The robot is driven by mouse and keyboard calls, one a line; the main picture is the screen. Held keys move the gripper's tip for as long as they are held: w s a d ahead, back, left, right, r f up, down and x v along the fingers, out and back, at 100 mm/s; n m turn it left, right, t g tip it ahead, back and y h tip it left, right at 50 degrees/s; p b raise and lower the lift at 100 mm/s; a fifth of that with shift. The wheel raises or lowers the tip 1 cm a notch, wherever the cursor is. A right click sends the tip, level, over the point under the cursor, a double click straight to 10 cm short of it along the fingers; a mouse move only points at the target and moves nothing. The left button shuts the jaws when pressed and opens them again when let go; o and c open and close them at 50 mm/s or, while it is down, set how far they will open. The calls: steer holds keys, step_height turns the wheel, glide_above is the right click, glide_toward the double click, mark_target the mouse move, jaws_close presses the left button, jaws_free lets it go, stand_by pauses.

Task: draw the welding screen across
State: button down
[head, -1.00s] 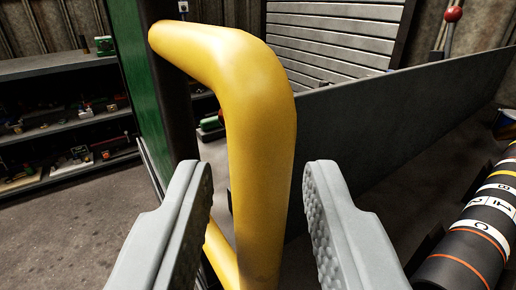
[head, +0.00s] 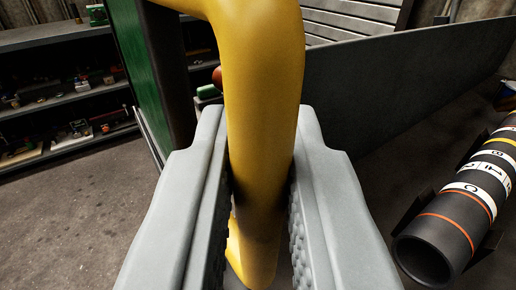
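The welding screen shows as a green panel (head: 143,85) with a dark edge post at the upper left. A thick yellow handle (head: 262,75) is mounted at its edge and runs down the middle of the view. My gripper (head: 262,145) has one grey finger on each side of the handle's upright bar. Both fingers meet the bar's sides, so the gripper is shut on it. The handle's top bend runs out of view, and its lower end curves back to the left below the fingers.
A dark shelf unit (head: 60,98) with small parts stands at the left over bare concrete floor. A long grey plate (head: 400,85) stands behind the handle at the right. A black shaft (head: 450,222) with orange, white and yellow bands lies at the right. Slatted metal (head: 350,18) is behind.

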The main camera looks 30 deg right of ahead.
steer(key=s+d, duration=0.1)
steer(key=s, duration=2.9)
steer(key=shift+s, duration=0.4)
steer(key=c, duration=1.5)
jaws_free()
steer(key=v, duration=1.7)
steer(key=shift+s, duration=0.2)
steer(key=s+a+r+n+t+y, duration=0.1)
steer(key=s+a+r+n+y, duration=0.2)
steer(key=s+a, duration=0.6)
steer(key=s+a+r+n+t+y, duration=0.1)
steer(key=s+a+r+n+y, duration=0.2)
steer(key=s+a+y, duration=0.3)
steer(key=s+a, duration=0.3)
steer(key=a, duration=0.3)
steer(key=shift+s+a+r+y, duration=0.2)
steer(key=shift+s+y, duration=0.1)
steer(key=shift+s, duration=0.1)
